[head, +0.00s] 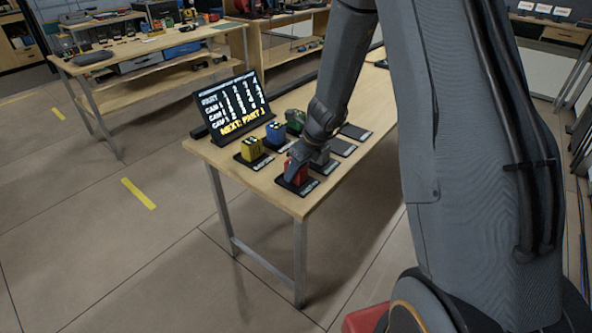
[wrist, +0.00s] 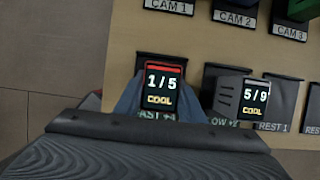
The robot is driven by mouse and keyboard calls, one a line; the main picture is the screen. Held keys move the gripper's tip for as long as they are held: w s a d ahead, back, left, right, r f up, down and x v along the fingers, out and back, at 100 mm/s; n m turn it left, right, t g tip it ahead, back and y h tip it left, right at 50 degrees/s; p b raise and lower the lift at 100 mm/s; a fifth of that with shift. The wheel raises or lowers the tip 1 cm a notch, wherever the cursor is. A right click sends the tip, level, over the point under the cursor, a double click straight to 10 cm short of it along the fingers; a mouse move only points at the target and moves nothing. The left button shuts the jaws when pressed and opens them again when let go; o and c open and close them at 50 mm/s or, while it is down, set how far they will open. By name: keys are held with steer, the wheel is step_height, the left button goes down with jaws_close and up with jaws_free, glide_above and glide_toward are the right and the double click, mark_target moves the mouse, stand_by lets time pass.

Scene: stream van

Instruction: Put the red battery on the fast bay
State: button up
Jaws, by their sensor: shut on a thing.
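The red battery (head: 297,171) is at the front pad of the bench, under my gripper (head: 298,155). In the wrist view its top (wrist: 161,88) shows a red stripe and reads 1/5 COOL. My gripper's fingers close on it from both sides. The fast bay (wrist: 159,62) is a dark pad around and under the battery, its label partly hidden by my gripper body. The battery looks upright over this pad; I cannot tell whether it touches it.
A grey battery (wrist: 240,96), reading 5/9 COOL, stands close right on the slow bay. Yellow (head: 251,149), blue (head: 276,134) and green (head: 295,120) batteries stand on the camera pads. An empty pad (wrist: 277,103) is labelled REST 1. A screen (head: 232,106) stands behind.

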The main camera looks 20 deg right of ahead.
steer(key=o, duration=1.3)
steer(key=shift+f, duration=0.1)
steer(key=shift+r, duration=0.35)
steer(key=v, duration=1)
steer(key=s+a+r+n+g+h, duration=0.1)
steer(key=s+n, duration=1)
steer(key=n, duration=0.3)
steer(key=s+a+r+n+g+h, duration=0.1)
steer(key=s+r+n, duration=0.1)
steer(key=s+n, duration=0.9)
steer(key=shift+a+r+n+g+h+p, duration=0.25)
steer(key=shift+n+h+p, duration=0.2)
steer(key=shift+n, duration=1.45)
